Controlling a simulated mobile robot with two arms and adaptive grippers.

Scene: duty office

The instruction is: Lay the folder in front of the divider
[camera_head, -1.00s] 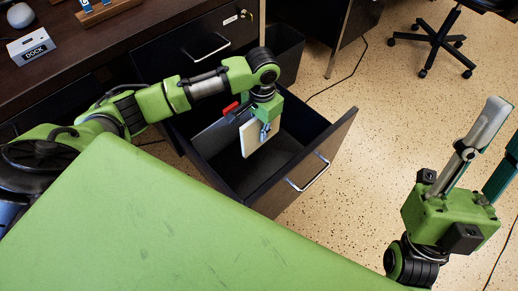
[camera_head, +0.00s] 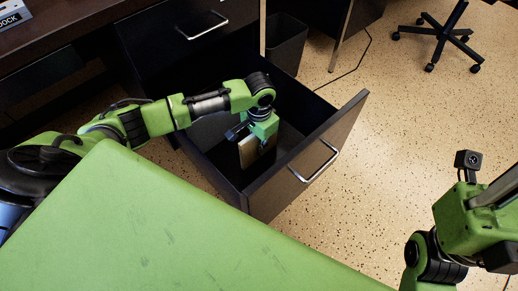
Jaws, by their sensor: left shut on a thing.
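The open drawer (camera_head: 283,193) is dark, with a metal handle on its front. My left gripper (camera_head: 262,136) reaches down into it and is shut on the folder (camera_head: 247,152), a thin tan panel held upright on edge. The folder's lower part is inside the drawer; I cannot tell whether it touches the floor. A grey panel, which looks like the divider (camera_head: 208,131), stands in the drawer left of the folder, partly hidden by my arm. My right gripper (camera_head: 498,190) is at the right edge, away from the drawer, its fingers cut off by the frame.
The desk (camera_head: 75,30) with a closed upper drawer (camera_head: 190,45) is behind the open drawer. A dark bin (camera_head: 285,42) stands beside the desk. An office chair (camera_head: 437,40) is at the upper right.

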